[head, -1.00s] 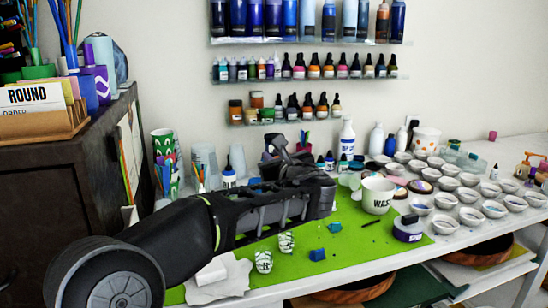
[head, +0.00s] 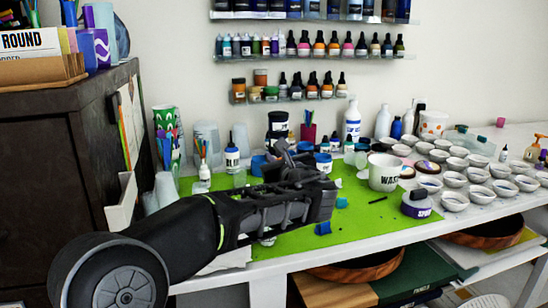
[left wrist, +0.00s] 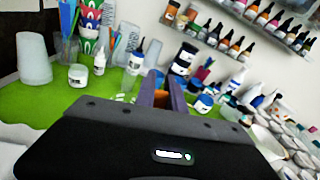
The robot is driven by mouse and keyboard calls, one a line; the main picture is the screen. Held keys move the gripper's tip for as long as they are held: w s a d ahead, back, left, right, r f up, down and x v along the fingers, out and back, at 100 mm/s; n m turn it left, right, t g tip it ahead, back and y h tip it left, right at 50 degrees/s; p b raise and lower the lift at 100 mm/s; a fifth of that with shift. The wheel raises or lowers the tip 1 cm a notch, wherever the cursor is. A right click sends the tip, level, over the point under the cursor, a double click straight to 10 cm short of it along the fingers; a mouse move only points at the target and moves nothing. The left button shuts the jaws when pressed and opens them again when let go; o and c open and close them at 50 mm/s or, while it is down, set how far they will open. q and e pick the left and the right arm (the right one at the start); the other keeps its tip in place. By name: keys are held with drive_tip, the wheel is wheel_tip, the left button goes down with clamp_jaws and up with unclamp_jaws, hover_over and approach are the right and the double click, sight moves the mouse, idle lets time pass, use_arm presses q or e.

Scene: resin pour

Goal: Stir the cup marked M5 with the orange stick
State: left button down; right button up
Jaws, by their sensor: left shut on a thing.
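My left gripper (head: 284,152) reaches over the green mat (head: 345,225) in the head view. In the left wrist view its two fingers (left wrist: 162,92) are close together, with a small orange-brown patch of the orange stick (left wrist: 160,98) between them. Most of the stick is hidden. I cannot read M5 on any cup. A small clear cup (head: 240,178) stands on the mat to the left of the gripper. My right gripper is not in view.
A white cup marked WASTE (head: 383,174) and a purple-labelled jar (head: 416,205) stand right of my arm. Several small white bowls (head: 455,201) fill the right side. Bottles and jars line the back. A dark cabinet (head: 60,180) stands at the left. The front right of the mat is mostly clear.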

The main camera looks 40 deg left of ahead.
use_arm(q)
drive_tip(key=shift+w+d+f+b, duration=0.1)
drive_tip(key=shift+d+f+b, duration=0.15)
drive_tip(key=shift+f+b, duration=0.55)
drive_tip(key=shift+w+a+f, duration=0.1)
drive_tip(key=shift+a+f, duration=0.05)
drive_tip(key=shift+f, duration=0.05)
idle(0.8)
idle(0.4)
